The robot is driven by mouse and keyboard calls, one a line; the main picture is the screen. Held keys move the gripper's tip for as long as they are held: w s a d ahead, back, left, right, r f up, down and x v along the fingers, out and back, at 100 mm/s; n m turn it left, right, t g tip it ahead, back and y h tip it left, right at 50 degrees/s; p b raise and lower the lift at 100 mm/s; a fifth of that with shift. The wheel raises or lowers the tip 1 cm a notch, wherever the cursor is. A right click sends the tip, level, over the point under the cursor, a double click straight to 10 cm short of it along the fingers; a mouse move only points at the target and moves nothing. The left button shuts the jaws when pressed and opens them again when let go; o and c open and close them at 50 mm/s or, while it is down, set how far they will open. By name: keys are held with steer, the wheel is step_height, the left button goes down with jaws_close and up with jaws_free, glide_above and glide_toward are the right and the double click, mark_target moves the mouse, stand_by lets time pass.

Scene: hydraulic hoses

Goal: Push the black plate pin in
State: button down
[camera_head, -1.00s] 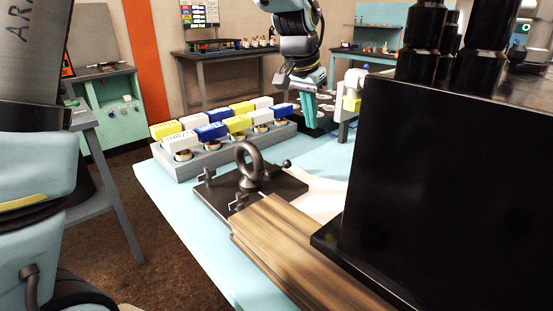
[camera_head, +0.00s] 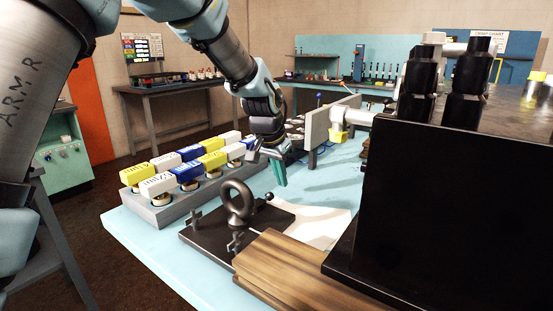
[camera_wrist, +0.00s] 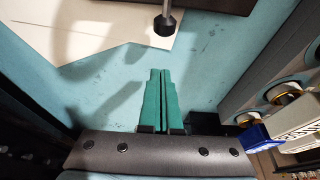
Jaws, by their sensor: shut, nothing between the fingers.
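The black plate (camera_head: 212,243) lies on the light-blue table, with a large dark ring standing upright on it. Its pin (camera_head: 269,196) shows as a small black ball knob at the plate's far right edge. In the wrist view the pin (camera_wrist: 165,22) is a grey rod with a black knob, pointing toward my gripper from the dark plate edge (camera_wrist: 215,5). My gripper (camera_head: 281,182) has green fingers, shut and empty, pointing down just beyond the knob. In the wrist view the shut fingertips (camera_wrist: 160,72) are apart from the knob. How deep the pin sits is unclear.
A grey rack (camera_head: 160,211) with yellow, white and blue labelled blocks stands left of my gripper. A wooden board (camera_head: 285,270) and a big black block (camera_head: 430,210) fill the right front. A white sheet (camera_head: 318,225) lies beside the plate. Table between rack and plate is clear.

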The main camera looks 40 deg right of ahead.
mark_target(270, 196)
steer(key=shift+a+f, duration=0.2)
steer(key=shift+f, duration=0.1)
steer(key=shift+s+a+r+p, duration=0.1)
steer(key=shift+s+a+p, duration=0.15)
steer(key=shift+a, duration=0.35)
steer(key=shift+s+a+p, duration=0.1)
steer(key=shift+a+p, duration=0.2)
steer(key=shift+a, duration=0.25)
steer(key=shift+s+a, duration=0.1)
steer(key=shift+a, duration=0.35)
